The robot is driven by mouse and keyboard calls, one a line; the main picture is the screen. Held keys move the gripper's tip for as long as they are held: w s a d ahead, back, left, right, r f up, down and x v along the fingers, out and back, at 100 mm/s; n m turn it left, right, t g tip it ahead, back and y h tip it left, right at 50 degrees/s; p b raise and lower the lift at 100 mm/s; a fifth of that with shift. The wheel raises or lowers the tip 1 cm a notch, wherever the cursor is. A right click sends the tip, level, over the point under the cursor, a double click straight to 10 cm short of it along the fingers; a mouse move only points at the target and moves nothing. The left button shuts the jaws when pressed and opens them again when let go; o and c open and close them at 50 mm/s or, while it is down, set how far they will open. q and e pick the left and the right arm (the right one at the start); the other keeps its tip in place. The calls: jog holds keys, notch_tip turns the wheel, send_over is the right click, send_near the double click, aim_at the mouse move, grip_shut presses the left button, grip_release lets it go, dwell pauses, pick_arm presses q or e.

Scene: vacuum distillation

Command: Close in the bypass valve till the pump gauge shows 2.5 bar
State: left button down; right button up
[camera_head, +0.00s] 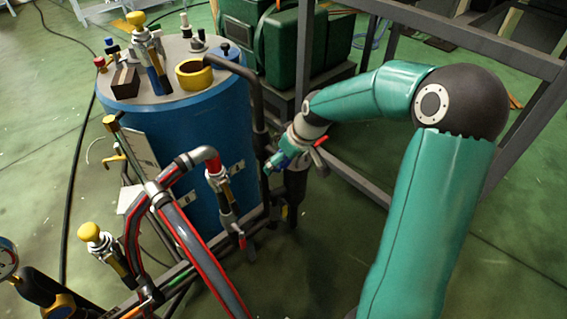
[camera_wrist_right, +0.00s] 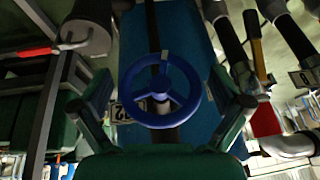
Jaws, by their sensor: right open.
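A blue handwheel (camera_wrist_right: 128,88) is in the middle of the right wrist view, on a dark stem in front of a blue surface. I cannot tell from a label that it is the bypass valve. My right gripper (camera_wrist_right: 165,105) is open, with one green finger on each side of the wheel and visible gaps to the rim. In the head view my right gripper (camera_head: 281,161) points down-left beside the dark pipes, and the wheel is hidden or too small there. A gauge (camera_head: 8,257) is cut off by the left edge, and its reading is not legible. My left gripper is not in view.
A blue tank (camera_head: 196,120) with fittings on its lid stands left of the gripper. Red-striped curved pipes (camera_head: 205,262) rise in front. A grey frame (camera_head: 345,172) and a red lever (camera_head: 320,160) are close to my right wrist. Green floor is clear at right.

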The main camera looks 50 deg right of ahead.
jog(key=shift+w+f, duration=0.1)
jog(key=shift+f, duration=0.15)
jog(key=c, duration=1)
